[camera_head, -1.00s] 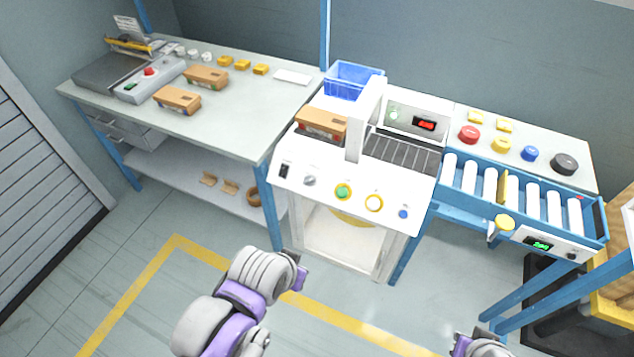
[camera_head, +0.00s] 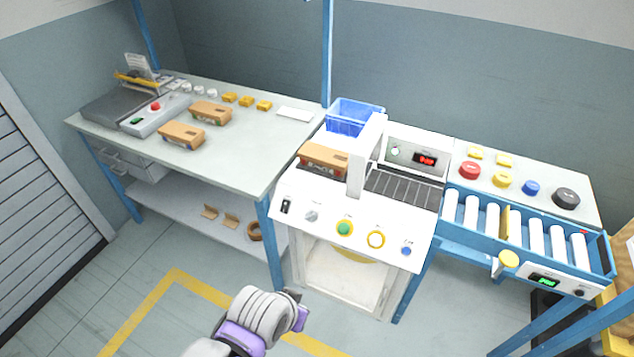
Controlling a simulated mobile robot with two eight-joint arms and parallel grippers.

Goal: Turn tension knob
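The white machine's front panel (camera_head: 327,241) carries a row of controls. From left to right they are a black switch (camera_head: 286,206), a small grey knob (camera_head: 312,216), a green button (camera_head: 344,228), a yellow-ringed control (camera_head: 376,239) and a blue button (camera_head: 406,251). A dark knob (camera_head: 580,293) also sits on the conveyor's control box. No label is readable, so I cannot tell which is the tension knob. My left gripper (camera_head: 299,307) is low in front of the machine, below and apart from the panel. Its fingers are not clear. My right gripper is out of view.
A cardboard box (camera_head: 323,158) lies on the machine beside its white upright (camera_head: 366,156). The roller conveyor (camera_head: 512,237) adjoins on the right, with coloured buttons (camera_head: 502,180) behind it. A grey bench (camera_head: 236,153) stands left. Open floor lies in front.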

